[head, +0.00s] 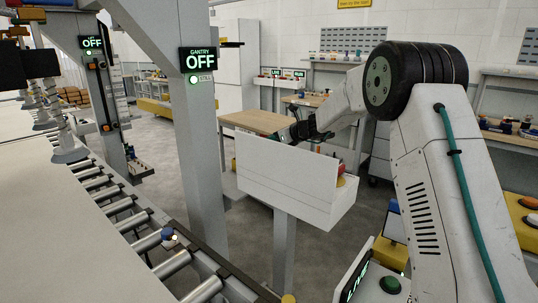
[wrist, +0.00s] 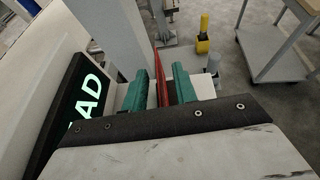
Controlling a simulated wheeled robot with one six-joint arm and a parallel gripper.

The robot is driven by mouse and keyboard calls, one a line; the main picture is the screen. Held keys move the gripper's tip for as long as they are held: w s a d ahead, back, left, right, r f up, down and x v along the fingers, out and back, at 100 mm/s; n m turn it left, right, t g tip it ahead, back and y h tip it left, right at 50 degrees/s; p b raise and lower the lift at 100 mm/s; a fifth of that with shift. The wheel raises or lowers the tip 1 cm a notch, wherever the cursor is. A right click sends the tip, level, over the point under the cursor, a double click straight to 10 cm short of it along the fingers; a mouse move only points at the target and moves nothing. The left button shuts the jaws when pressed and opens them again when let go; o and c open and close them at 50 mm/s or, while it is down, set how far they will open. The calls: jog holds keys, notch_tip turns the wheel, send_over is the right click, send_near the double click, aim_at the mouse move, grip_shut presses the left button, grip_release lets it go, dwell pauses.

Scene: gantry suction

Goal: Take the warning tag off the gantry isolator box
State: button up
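A white box (head: 285,178) stands on a grey post in the middle of the head view, and I take it to be the isolator box. A red and yellow part (head: 341,174) shows at its right side, mostly hidden behind the white front panel. My gripper (head: 295,132) is at the top edge of that panel, its fingertips partly hidden. In the wrist view, my two teal fingers (wrist: 161,90) stand apart with a thin red strip (wrist: 161,68) between them, seemingly the warning tag edge-on. Narrow gaps seem to show beside the strip.
A dark sign (wrist: 82,100) with green letters "AD" is close on the left in the wrist view. A grey gantry column (head: 185,110) with an OFF sign (head: 199,60) stands left of the box. A roller conveyor (head: 125,215) runs along the left. A wooden-topped bench (head: 255,121) is behind.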

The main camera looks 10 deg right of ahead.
jog(key=shift+w+a+f, duration=0.25)
jog(key=shift+w+a, duration=0.15)
grip_shut()
jog(key=shift+r, duration=0.2)
